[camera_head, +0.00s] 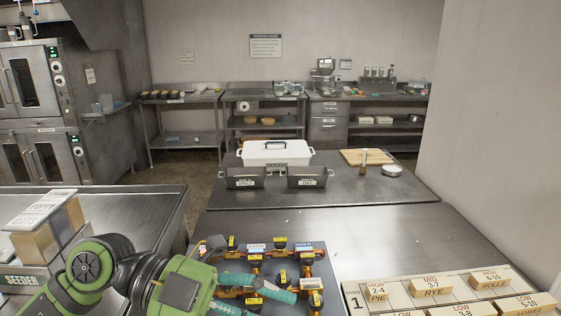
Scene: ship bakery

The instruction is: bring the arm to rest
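My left arm, green and dark grey, comes in from the lower left. Its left gripper (272,307) has teal fingers spread apart, with the lower fingertip cut off by the bottom edge. The gripper is over the left part of a dark board (318,250) with copper-coloured pipe fittings, dark valves and yellow and white tags. I see nothing held between the fingers. Whether the upper finger touches a fitting is unclear. My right arm and gripper are not in view.
A card board (352,291) with wooden blocks lies at the front right. A seeder box (31,256) stands at left. Black bins (246,178), a white lidded tub (275,152) and a cutting board (366,157) sit behind. The steel counter (390,232) between is clear. A wall bounds the right.

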